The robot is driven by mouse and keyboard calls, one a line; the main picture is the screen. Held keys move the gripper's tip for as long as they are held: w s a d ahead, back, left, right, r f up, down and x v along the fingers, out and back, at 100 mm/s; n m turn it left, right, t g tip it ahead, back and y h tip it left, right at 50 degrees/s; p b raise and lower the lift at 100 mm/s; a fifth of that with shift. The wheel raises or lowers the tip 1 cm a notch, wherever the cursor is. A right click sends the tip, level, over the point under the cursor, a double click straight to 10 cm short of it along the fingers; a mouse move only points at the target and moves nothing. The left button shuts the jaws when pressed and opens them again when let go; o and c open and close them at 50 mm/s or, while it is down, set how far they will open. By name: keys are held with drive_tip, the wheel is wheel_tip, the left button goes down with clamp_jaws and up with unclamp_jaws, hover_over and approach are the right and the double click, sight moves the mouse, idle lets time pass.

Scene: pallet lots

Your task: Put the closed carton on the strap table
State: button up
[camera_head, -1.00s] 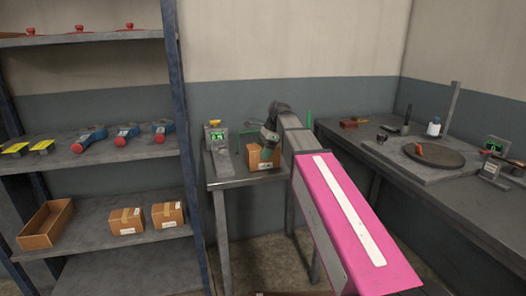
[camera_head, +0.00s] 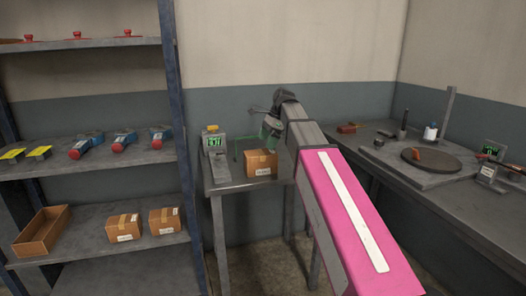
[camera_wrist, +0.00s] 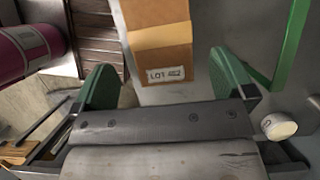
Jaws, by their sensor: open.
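A closed brown carton (camera_head: 260,162) with a tape strip and a white label sits on the small grey strap table (camera_head: 226,181), near its right side. The wrist view shows this carton (camera_wrist: 158,25) just past my fingertips, with its "LOT" label facing me. My gripper (camera_head: 270,129) has green fingers and is above and slightly behind the carton in the head view. In the wrist view my gripper (camera_wrist: 167,78) is open, with its fingers apart and nothing between them. A green frame (camera_head: 238,150) stands on the table beside the carton.
A display device (camera_head: 216,143) stands at the strap table's left. The left shelf holds two more closed cartons (camera_head: 124,227) (camera_head: 165,220), an open box (camera_head: 42,231) and several blue tools. A long bench (camera_head: 405,178) with a round plate (camera_head: 432,159) runs along the right.

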drive_tip(key=shift+v, duration=2.25)
